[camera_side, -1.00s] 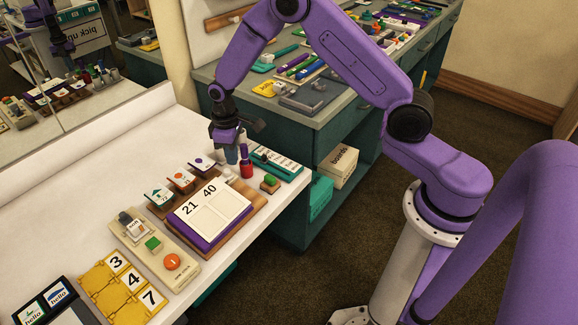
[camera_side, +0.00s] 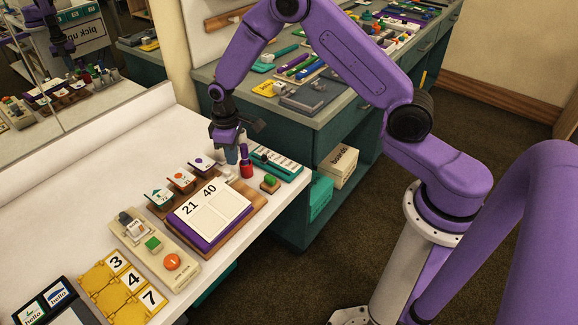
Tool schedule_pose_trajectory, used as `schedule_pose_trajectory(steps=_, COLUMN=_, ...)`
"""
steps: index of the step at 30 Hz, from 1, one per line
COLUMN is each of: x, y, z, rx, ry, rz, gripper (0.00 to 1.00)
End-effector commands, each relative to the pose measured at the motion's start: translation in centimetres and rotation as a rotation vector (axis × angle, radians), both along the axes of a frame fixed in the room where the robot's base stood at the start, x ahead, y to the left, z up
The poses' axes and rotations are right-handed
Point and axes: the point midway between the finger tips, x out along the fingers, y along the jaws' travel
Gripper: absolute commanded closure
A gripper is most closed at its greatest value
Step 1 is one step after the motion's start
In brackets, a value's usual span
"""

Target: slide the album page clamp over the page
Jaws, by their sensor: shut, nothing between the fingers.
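The open album (camera_side: 203,229) has a purple cover and a pale page (camera_side: 212,208) marked 21 and 40, lying on a wooden board on the white counter. My gripper (camera_side: 231,158) points down just past the page's upper right end. It is shut and empty, and close above a small whitish piece (camera_side: 229,173) at the counter. I cannot tell whether that piece is the page clamp, or whether the fingertips touch it.
A red and purple upright piece (camera_side: 247,165) stands just right of my gripper. Small cards (camera_side: 181,178) on brown stands line the album's left side. The counter's back left is clear.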

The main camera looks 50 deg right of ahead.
Motion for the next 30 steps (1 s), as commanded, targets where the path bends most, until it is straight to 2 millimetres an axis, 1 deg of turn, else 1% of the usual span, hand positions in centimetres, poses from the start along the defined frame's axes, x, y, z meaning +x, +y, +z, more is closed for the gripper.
schedule_pose_trajectory(steps=11, x=0.0, y=0.0, z=-0.3, rx=0.000, ry=0.001, rz=0.000, gripper=1.00)
schedule_pose_trajectory(steps=30, x=0.0, y=0.0, z=-2.4, rx=0.000, ry=0.001, rz=0.000, gripper=1.00)
